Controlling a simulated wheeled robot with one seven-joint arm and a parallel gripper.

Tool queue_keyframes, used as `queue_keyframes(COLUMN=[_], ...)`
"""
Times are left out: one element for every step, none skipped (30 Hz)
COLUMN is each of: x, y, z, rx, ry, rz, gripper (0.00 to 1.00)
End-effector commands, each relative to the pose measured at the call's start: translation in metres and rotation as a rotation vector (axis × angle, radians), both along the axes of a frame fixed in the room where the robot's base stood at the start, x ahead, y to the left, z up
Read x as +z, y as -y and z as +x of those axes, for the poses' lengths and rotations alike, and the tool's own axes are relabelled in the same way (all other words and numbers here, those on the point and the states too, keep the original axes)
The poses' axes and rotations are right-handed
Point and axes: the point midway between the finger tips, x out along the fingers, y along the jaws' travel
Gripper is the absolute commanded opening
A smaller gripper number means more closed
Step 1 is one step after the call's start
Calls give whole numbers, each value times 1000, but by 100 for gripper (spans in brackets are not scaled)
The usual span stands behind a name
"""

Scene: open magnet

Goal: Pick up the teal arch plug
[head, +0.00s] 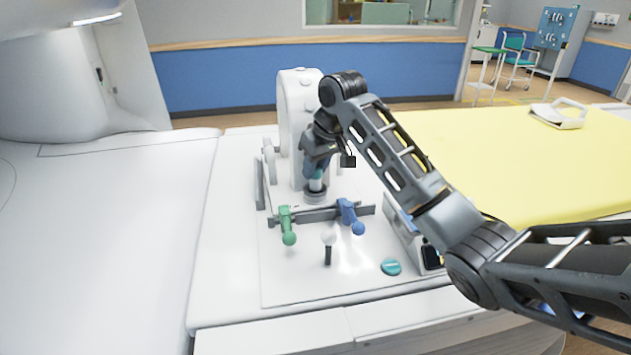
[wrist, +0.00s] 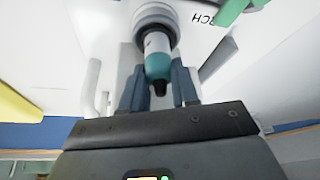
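The teal arch plug (wrist: 158,62) has a white body, a teal end and a small dark tip in the wrist view. Its other end sits in a round grey socket ring (wrist: 154,13). In the head view the plug (head: 316,182) stands upright in its socket (head: 316,197), below my gripper (head: 316,168), which partly hides it. In the wrist view my gripper's two blue-grey fingers (wrist: 159,82) lie one on each side of the teal end, close against it. My gripper looks shut on it.
A white upright housing (head: 298,110) stands behind the socket. A green lever (head: 287,225), a blue lever (head: 350,215), a white-topped pin (head: 328,245) and a teal knob (head: 391,267) are in front. A yellow-covered table (head: 480,160) is at right.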

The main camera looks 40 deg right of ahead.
Motion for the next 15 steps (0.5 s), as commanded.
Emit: queue_keyframes(x=[0, 0, 0, 0, 0, 0, 0, 1, 1, 1, 1, 1, 1, 1, 2], y=[0, 0, 0, 0, 0, 0, 0, 0, 0, 0, 0, 0, 0, 0, 0], z=[0, 0, 0, 0, 0, 0, 0, 0, 0, 0, 0, 0, 0, 0, 0], rx=[0, 0, 0, 0, 0, 0, 0, 0, 0, 0, 0, 0, 0, 0, 1], ry=[0, 0, 0, 0, 0, 0, 0, 0, 0, 0, 0, 0, 0, 0, 1], rz=[0, 0, 0, 0, 0, 0, 0, 0, 0, 0, 0, 0, 0, 0, -1], gripper=[16, 13, 9, 6, 3, 0, 0, 0, 0, 0, 0, 0, 0, 0, 0])
